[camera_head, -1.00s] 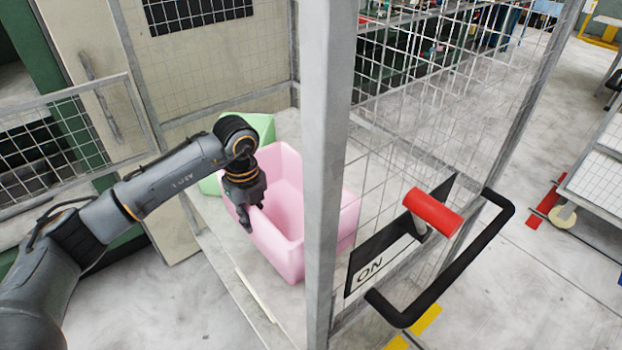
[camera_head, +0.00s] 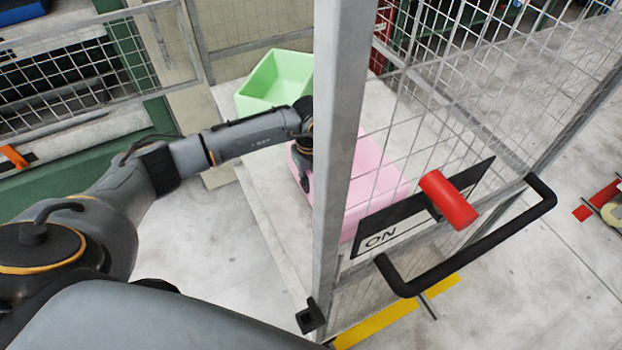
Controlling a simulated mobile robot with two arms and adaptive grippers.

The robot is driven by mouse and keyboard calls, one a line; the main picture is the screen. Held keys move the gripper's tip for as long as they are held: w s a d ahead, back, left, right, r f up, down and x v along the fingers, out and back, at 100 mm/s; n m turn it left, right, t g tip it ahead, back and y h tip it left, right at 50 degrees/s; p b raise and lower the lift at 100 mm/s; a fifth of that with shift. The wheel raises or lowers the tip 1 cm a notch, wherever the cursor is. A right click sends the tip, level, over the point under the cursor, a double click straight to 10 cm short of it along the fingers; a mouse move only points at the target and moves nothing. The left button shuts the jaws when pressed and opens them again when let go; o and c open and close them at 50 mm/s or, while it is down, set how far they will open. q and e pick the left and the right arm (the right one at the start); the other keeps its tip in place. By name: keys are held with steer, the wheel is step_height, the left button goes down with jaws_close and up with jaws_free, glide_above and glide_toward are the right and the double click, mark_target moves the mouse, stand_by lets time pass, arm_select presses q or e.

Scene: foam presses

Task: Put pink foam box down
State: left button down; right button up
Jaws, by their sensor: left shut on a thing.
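The pink foam box (camera_head: 375,180) is at the middle of the head view, partly behind a grey cage post and seen through the mesh. It is open at the top and appears to be at or just above the pale surface; I cannot tell if it touches. My left gripper (camera_head: 304,180) is shut on the box's left wall, with its fingers pointing down. Part of the gripper is hidden by the post. My right gripper is not in view.
A green foam box (camera_head: 275,80) stands behind on the pale surface (camera_head: 275,205). The grey post (camera_head: 340,120) and mesh door, with a red knob (camera_head: 448,200) and black handle (camera_head: 470,250), stand close on the right. Bare surface lies in front of the green box.

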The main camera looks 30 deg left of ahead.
arm_select(q)
steer(key=shift+a+f, duration=0.1)
steer(key=shift+f, duration=0.25)
steer(key=c, duration=1.3)
jaws_free()
steer(key=shift+c, duration=0.2)
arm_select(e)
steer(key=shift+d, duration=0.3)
